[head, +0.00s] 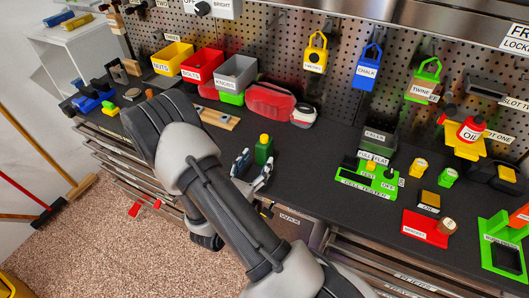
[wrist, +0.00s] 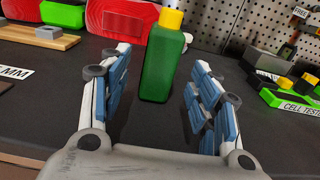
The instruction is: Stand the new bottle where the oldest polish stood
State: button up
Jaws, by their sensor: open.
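A green bottle with a yellow cap (head: 264,150) stands upright on the dark worktop. It also shows upright in the wrist view (wrist: 160,62), near the middle between my finger pads. My gripper (head: 254,172) is open, one finger on each side of the bottle's line, with gaps showing on both sides in the wrist view. I cannot tell how far the bottle's base lies between the fingertips. No bottle here carries a label that I can read as polish.
Behind the bottle are a red case (head: 269,101) and bins marked NUTS (head: 172,59), BOLTS (head: 202,66) and KNOBS (head: 236,74). A wooden board (head: 217,118) lies to the left. A green cell tester (head: 368,180) stands to the right. Bare worktop lies between bottle and tester.

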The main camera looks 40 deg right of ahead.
aim_at(260, 156)
jog(key=shift+b+x, duration=0.7)
jog(key=shift+x, duration=2.25)
jog(key=shift+c, duration=0.3)
jog(key=c, duration=1.2)
grip_shut()
jog(key=shift+r, duration=0.15)
